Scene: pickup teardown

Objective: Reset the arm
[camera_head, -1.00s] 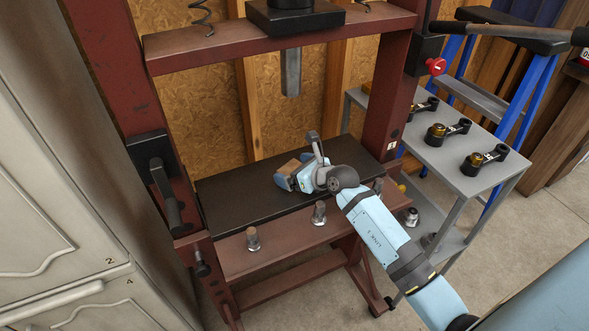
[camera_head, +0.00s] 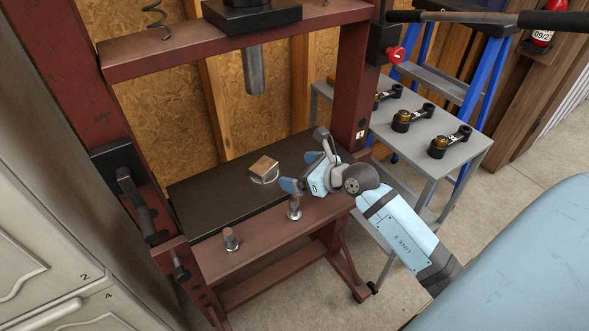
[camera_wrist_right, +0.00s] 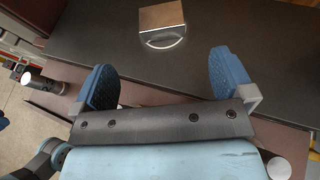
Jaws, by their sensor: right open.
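My right gripper (camera_head: 303,186) is open and empty over the front edge of the press's black plate. In the right wrist view its two blue fingers (camera_wrist_right: 163,82) stand wide apart with nothing between them. A small block with a wooden-looking top (camera_head: 263,166) sits on the black plate (camera_head: 205,200), to the left of the gripper and apart from it. The block also shows in the right wrist view (camera_wrist_right: 162,18), beyond the fingertips, with a pale ring or disc at its base. My right arm reaches in from the lower right. My left gripper is not in view.
The dark red press frame (camera_head: 235,45) stands around the plate, with a steel ram (camera_head: 254,70) hanging above. Bolts (camera_head: 230,239) stand on the front beam. A grey cart (camera_head: 425,158) with several black parts is at right. Cabinets (camera_head: 40,240) are at left.

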